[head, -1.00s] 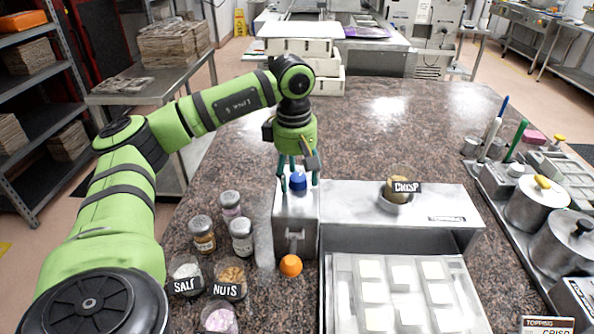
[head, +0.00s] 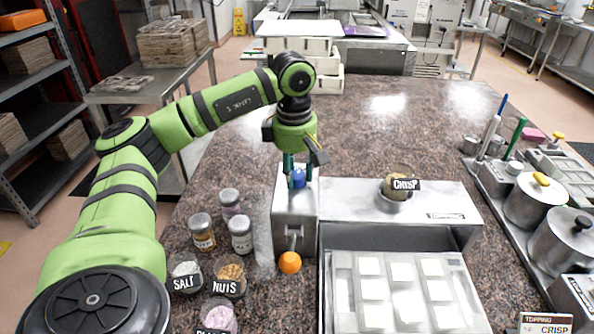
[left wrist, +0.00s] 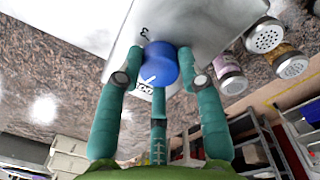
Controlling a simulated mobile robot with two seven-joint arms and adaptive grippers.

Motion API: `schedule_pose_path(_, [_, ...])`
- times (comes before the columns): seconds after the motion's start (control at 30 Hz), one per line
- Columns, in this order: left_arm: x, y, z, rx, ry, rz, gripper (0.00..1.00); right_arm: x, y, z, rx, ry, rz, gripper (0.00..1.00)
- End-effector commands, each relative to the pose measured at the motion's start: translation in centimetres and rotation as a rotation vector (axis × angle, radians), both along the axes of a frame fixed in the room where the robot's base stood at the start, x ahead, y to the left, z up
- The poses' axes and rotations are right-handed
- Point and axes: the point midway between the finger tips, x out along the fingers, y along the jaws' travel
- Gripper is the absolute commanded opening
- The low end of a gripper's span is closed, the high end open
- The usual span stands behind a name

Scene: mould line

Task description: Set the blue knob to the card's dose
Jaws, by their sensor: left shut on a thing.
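The blue knob (head: 299,178) sits on top of a metal dispenser box (head: 292,228). My left gripper (head: 297,172) comes down from above with its green fingers shut on the knob, which also shows in the left wrist view (left wrist: 159,64). A white pointer line shows on the knob there. Dark scale markings beside it are partly hidden and too small to read surely. The card (head: 546,322) at the bottom right reads TOPPING and CRISP; its lower part is cut off by the picture edge, so no dose shows. My right gripper is not in view.
An orange ball (head: 289,263) is on the dispenser's front. A CRISP cup (head: 396,187) sits on the metal housing to the right. A mould tray (head: 345,300) with pale squares lies in front. Several jars and the SALT and NUTS bowls (head: 228,280) stand left of the dispenser.

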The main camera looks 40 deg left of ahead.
Motion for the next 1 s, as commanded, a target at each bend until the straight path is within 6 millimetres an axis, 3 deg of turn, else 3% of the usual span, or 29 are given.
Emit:
schedule_pose_path(0.5, [-0.17,0.09,-0.17,0.005,0.006,0.305,0.05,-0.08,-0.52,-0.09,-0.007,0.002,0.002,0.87])
schedule_pose_path(1.0, [-0.21,0.10,-0.20,0.006,0.008,0.355,0.05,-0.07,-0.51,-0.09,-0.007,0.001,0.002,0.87])
